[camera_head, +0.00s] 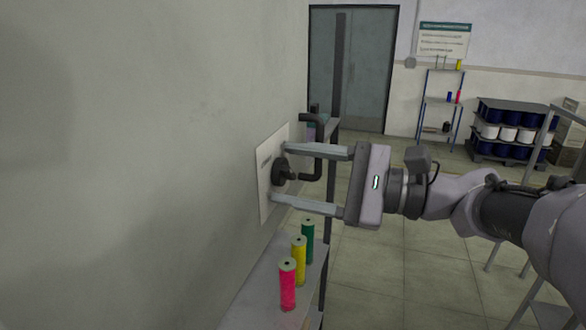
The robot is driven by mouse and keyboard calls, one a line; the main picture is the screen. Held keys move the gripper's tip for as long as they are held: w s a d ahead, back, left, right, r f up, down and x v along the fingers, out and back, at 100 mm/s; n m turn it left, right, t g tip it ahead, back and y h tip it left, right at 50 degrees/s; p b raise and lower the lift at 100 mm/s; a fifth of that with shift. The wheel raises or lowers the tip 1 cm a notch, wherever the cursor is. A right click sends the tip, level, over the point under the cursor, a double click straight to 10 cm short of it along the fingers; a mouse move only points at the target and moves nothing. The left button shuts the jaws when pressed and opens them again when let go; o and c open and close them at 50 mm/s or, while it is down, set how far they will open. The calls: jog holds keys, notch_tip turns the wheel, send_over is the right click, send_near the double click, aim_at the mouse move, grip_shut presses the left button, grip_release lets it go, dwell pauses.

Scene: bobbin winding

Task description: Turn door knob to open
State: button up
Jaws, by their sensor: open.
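A black round knob (280,173) sits on a white plate (264,192) fixed to the grey wall panel at the left. My gripper (279,170) reaches in from the right with its fingers spread, one above and one below the knob. The fingertips are close to the plate; whether they touch it or the knob I cannot tell. A black bent bar (320,165) shows just right of the knob, partly hidden by the upper finger. Whether it joins the knob is unclear. A grey-green door (366,65) in a dark frame stands shut in the far wall.
A narrow shelf (262,300) below my gripper carries a pink spool (288,284), a yellow spool (299,260) and a green spool (308,240). A dark post (329,235) rises beside it.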

grip_shut()
jog(key=shift+r+m, duration=0.1)
jog(key=shift+m, duration=0.2)
jog(key=m+p, duration=0.2)
jog(key=p, duration=0.1)
jog(key=shift+r+m, duration=0.1)
jog(key=shift+m, duration=0.3)
jog(key=m+p, duration=0.5)
jog(key=shift+m, duration=0.3)
jog(key=m+p, duration=0.6)
jog(key=p, duration=0.1)
jog(key=m+p, duration=0.2)
jog(key=p, duration=0.1)
jog(key=shift+m, duration=0.4)
jog(key=shift+f+p, duration=0.2)
jog(key=shift+p, duration=0.1)
